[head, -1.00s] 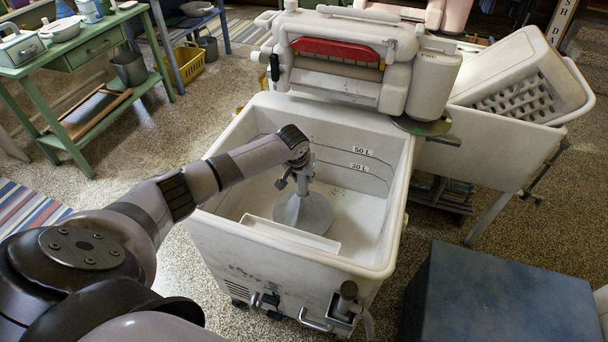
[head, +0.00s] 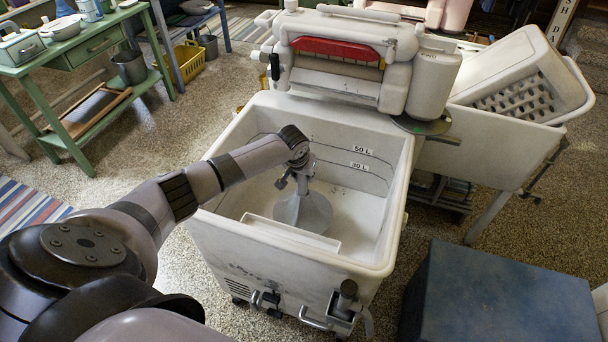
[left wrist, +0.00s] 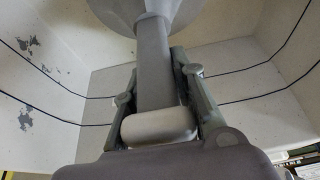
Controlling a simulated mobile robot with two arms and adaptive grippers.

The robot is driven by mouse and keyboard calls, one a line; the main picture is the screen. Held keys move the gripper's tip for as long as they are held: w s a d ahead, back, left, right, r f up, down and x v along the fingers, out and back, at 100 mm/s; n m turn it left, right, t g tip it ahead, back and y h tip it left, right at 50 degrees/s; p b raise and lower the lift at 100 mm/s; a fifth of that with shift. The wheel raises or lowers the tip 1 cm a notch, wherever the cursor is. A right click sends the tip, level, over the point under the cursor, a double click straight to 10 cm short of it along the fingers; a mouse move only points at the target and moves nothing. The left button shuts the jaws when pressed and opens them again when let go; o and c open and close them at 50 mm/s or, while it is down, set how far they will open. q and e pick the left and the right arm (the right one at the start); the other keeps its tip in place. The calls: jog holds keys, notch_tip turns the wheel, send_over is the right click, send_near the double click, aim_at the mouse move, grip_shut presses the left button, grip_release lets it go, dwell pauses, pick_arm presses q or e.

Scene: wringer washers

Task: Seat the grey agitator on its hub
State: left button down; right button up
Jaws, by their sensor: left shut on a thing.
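The grey agitator (head: 303,211) stands upright inside the white washer tub (head: 397,215), its wide cone low in the tub. In the left wrist view the agitator (left wrist: 154,65) runs up between the fingers, with its flared cone at the top of the picture. My left gripper (head: 299,181) is shut on the agitator's upper post; in the left wrist view its fingers (left wrist: 158,85) lie on both sides of the post. The hub is hidden beneath the cone, so I cannot tell whether the agitator rests on it. My right gripper is not in view.
A wringer with a red panel (head: 336,50) stands over the tub's back edge. A white ridge (head: 290,234) crosses the tub's near side. A green table (head: 90,50) is at left.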

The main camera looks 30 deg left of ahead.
pick_arm(q)
jog(key=shift+w+f, duration=0.1)
jog(key=shift+f, duration=1.1)
dwell(1.5)
jog(key=shift+f, duration=0.45)
dwell(1.1)
jog(key=shift+f, duration=0.25)
dwell(0.9)
jog(key=c, duration=1.2)
grip_release()
jog(key=shift+o, duration=0.5)
jog(key=shift+s+f, duration=0.15)
jog(key=shift+s, duration=0.15)
jog(key=o, duration=0.4)
jog(key=shift+w, duration=0.1)
jog(key=shift+c, duration=0.2)
jog(key=shift+r, duration=0.2)
